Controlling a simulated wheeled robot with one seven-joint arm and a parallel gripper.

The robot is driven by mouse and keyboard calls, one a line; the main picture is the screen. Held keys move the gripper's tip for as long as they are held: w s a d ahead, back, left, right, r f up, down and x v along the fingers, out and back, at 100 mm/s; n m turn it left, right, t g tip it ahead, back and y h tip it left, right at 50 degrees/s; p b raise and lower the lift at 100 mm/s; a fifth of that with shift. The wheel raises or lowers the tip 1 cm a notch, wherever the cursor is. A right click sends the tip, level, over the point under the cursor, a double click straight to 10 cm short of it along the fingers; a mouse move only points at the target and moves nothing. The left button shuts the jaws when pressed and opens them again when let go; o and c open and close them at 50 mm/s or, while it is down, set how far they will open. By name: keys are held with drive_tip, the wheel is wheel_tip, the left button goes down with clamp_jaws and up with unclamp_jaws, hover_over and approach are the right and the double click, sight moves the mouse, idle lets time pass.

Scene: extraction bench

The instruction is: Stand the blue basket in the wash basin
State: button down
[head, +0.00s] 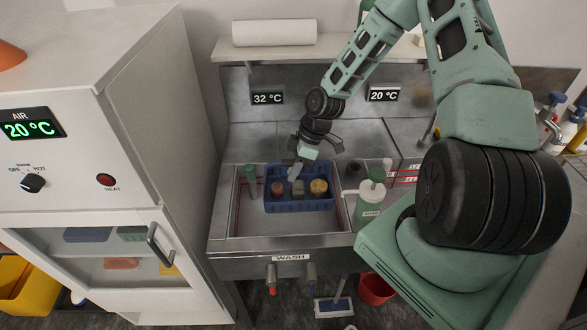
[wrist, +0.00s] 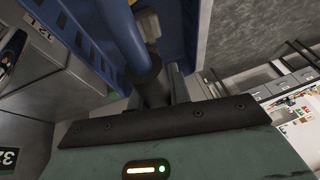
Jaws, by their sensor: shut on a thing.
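The blue basket (head: 300,205) is at the wash basin (head: 262,241), toward its back in the head view, and looks upright. It holds a few small items: one reddish, one grey and one yellow-brown. My gripper (head: 297,168) reaches down over the basket from behind and is shut on it. In the wrist view, the dark fingers (wrist: 150,82) close around a blue bar, apparently the handle of the basket (wrist: 178,28). Whether the basket's underside touches the basin floor cannot be told. The front of the basin is bare.
A green-and-white bottle (head: 369,202) stands right of the basin. A dark green item (head: 251,177) is at the basin's left back. A tall white cabinet (head: 165,130) stands close on the left. A shelf with a paper roll (head: 273,32) is behind.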

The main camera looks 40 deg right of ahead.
sight(293, 188)
wheel_tip(293, 188, down, 23)
drive_tip(key=b, duration=1.6)
drive_tip(key=c, duration=1.2)
unclamp_jaws()
drive_tip(key=shift+o, duration=0.2)
wheel_tip(293, 188, up, 16)
drive_tip(key=p, duration=1.2)
drive_tip(key=shift+r, duration=0.1)
